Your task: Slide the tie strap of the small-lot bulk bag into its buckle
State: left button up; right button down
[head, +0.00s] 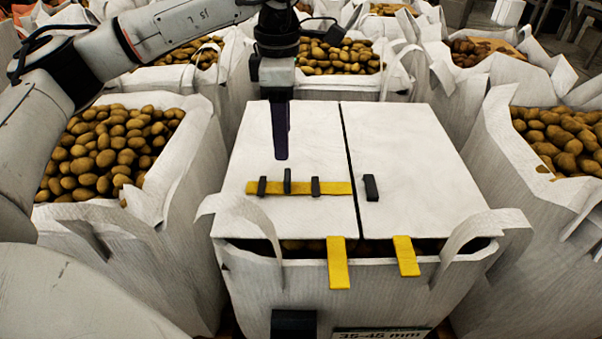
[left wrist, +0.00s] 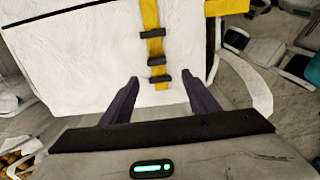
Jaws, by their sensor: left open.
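The small-lot bulk bag (head: 410,140) stands in the centre with white top flaps nearly closed, a dark seam between them. The yellow tie strap (head: 330,188) lies across the left flap, with several black pieces on it, the middle one standing up. A separate black piece (head: 371,187), apparently the buckle, sits on the right flap, apart from the strap. My left gripper (head: 281,157) points down over the left flap, just behind the strap. In the left wrist view its fingers (left wrist: 160,90) are open and empty, with the strap (left wrist: 151,12) end between them in the picture. Height above it is unclear.
Two yellow straps (head: 338,265) (head: 406,256) hang over the bag's front edge. Loop handles (head: 245,210) stand at its front corners. Open bags of potatoes (head: 105,150) (head: 560,135) flank it closely, with more behind. A dark block (head: 293,323) is at the bottom front.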

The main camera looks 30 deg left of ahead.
aim_at(287, 174)
pick_arm(q)
jog(key=shift+w+f+b, duration=0.15)
jog(key=shift+w+f, duration=0.1)
jog(key=shift+f, duration=0.25)
jog(key=shift+w+f+b, duration=0.15)
jog(key=shift+w+f, duration=0.1)
jog(key=shift+f, duration=0.25)
notch_tip(287, 174, down, 10)
jog(key=shift+r, duration=0.2)
jog(key=shift+c, duration=0.2)
